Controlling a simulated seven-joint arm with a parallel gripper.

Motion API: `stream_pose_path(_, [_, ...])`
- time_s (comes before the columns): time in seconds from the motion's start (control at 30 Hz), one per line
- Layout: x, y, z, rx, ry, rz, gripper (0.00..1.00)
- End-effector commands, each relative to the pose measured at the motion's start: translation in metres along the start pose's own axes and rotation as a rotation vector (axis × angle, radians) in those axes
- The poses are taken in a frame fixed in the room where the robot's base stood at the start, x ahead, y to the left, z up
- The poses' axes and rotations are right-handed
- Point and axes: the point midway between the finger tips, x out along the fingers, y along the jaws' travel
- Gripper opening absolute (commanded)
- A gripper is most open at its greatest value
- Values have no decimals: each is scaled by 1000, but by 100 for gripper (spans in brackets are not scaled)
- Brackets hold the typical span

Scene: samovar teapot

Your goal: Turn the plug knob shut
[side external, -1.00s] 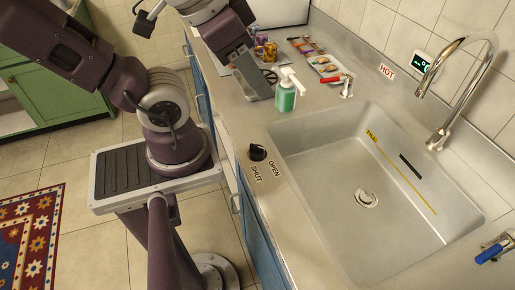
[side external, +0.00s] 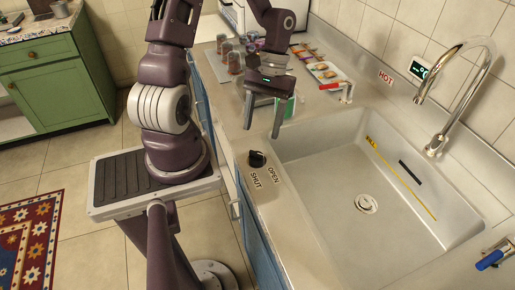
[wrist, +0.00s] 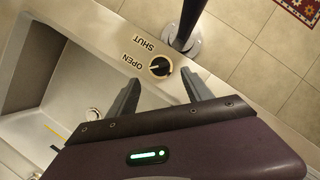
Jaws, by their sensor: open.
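The black plug knob (side external: 257,159) sits on the counter at the sink's left edge, beside OPEN and SHUT labels. In the wrist view the knob (wrist: 160,67) shows a pale pointer line that seems to aim towards OPEN. My gripper (side external: 262,130) is open and empty, its fingers pointing down above and behind the knob. In the wrist view my gripper (wrist: 160,77) has one finger to each side of the knob, apart from it. The drain plug (side external: 366,204) shows in the sink basin (side external: 330,175).
A green soap bottle (side external: 288,104) stands behind my gripper, partly hidden. The tall faucet (side external: 470,80) and blue-handled tap (side external: 491,258) are right. The counter around the knob is clear.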

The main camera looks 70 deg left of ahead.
Motion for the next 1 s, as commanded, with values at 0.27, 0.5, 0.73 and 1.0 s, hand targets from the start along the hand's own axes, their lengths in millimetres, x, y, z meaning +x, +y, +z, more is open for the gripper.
stream_pose_path(0.27, [46,0,1,-6,-17,7,59])
stream_pose_path(0.5, [73,0,0,-7,-12,8,59])
stream_pose_path(0.73, [73,0,0,-7,-11,8,57])
stream_pose_path(1.0, [73,0,0,-7,-11,7,4])
